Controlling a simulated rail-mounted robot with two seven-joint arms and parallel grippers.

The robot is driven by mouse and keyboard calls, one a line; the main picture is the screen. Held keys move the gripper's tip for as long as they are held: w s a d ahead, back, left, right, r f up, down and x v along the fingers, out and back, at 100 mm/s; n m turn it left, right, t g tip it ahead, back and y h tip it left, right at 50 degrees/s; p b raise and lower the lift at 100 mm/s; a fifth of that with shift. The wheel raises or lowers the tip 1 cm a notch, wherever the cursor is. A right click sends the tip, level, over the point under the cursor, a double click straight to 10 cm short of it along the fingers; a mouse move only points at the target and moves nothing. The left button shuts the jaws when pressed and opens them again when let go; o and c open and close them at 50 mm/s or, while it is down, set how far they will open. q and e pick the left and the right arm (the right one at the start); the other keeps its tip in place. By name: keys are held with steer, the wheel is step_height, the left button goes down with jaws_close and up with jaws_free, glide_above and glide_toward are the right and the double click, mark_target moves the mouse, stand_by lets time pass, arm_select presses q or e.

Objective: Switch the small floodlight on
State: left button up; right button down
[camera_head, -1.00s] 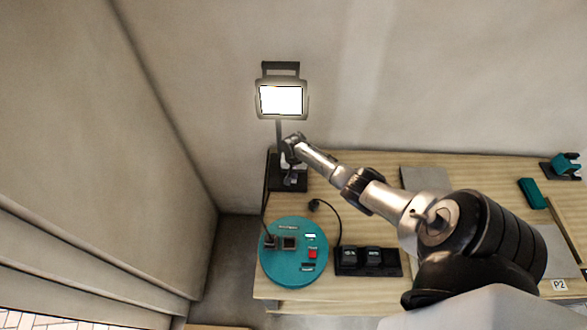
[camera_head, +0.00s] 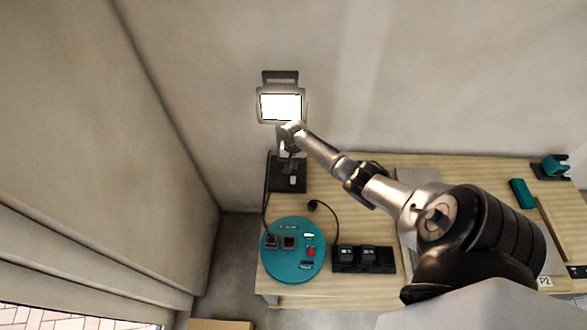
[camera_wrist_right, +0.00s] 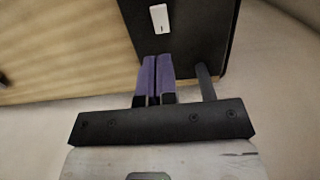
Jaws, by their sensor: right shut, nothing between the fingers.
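The small floodlight (camera_head: 281,106) stands at the table's back left corner, and its panel glows bright white. Its dark base (camera_head: 287,178) carries a small white switch (camera_head: 293,180); in the right wrist view the base (camera_wrist_right: 200,35) and the white switch (camera_wrist_right: 159,18) also show. My right gripper (camera_head: 289,152) is in front of the lamp's post, apart from the switch. In the right wrist view its purple fingers (camera_wrist_right: 154,72) are shut together with nothing between them, pointing toward the base. My left gripper is out of view.
A teal cable reel (camera_head: 278,267) with sockets and a red switch lies at the table's front left. A black plug (camera_head: 312,205) on a cord and a dark charger with two blocks (camera_head: 364,266) are nearby. Teal items lie at the far right. A wall stands close behind.

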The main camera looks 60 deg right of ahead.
steer(key=shift+w+d+r, duration=0.1)
steer(key=shift+d+r, duration=0.05)
steer(key=shift+r, duration=1.3)
steer(key=shift+w+d+r, duration=0.1)
steer(key=shift+r, duration=1.35)
